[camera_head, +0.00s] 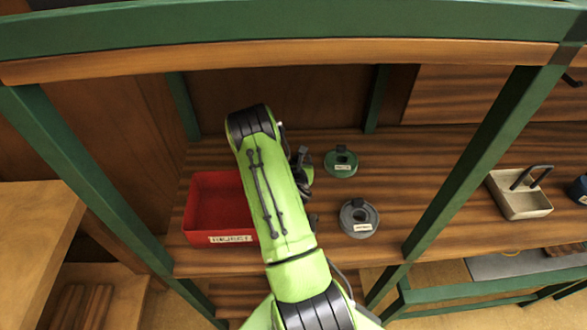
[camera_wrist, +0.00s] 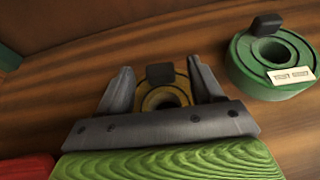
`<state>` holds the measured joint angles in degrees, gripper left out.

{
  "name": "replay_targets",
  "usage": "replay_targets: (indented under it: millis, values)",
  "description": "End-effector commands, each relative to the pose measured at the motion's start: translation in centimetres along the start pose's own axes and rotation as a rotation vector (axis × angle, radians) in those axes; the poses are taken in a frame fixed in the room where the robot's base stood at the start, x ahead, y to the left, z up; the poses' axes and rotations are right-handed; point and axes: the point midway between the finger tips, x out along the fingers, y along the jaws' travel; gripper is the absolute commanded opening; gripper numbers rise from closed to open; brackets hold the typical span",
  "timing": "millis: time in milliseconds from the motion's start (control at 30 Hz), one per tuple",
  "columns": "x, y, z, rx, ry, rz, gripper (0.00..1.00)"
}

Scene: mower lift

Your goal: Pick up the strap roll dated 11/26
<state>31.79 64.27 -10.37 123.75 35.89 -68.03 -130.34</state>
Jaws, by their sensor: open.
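My gripper (camera_wrist: 160,92) is open in the wrist view, with its two grey fingers on either side of a yellow-brown strap roll (camera_wrist: 179,78). This roll has a dark tab on top, and its front is hidden behind the gripper's palm. I cannot tell whether the fingers touch it. A green strap roll (camera_wrist: 267,72) with a pale label lies to the right; it also shows in the head view (camera_head: 341,164). A grey strap roll (camera_head: 358,219) with a pale label lies nearer the shelf's front. The dates on the labels are too small to read.
A red bin (camera_head: 216,205) with a label stands left of my arm on the wooden shelf (camera_head: 400,185). Green posts (camera_head: 470,165) and a beam (camera_head: 290,22) frame the shelf. A pale metal caddy (camera_head: 520,195) with a dark handle stands beyond the right post.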

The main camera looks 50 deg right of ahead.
Motion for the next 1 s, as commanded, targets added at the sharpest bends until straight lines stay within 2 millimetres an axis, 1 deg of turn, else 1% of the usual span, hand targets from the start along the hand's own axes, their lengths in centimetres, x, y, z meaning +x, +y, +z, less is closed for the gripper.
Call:
replay_targets:
  millis: [67,400,500,733,800,867,967,1000]
  values:
    - [0.0,0.0,0.0,0.0,0.0,0.0,0.66]
    - [0.0,0.1,0.1,0.001,0.0,0.0,0.14]
    - [0.0,0.1,0.1,0.0,-0.001,0.0,0.0]
    - [0.0,0.1,0.2,0.0,-0.003,0.001,0.0]
    - [-0.1,0.1,0.6,0.0,-0.003,0.001,0.0]
    - [-0.5,0.1,1.4,0.0,-0.004,0.001,0.0]
    - [-1.4,0.1,3.6,0.0,-0.005,0.001,0.0]
    - [-1.8,0.1,4.6,0.0,-0.006,0.001,0.0]
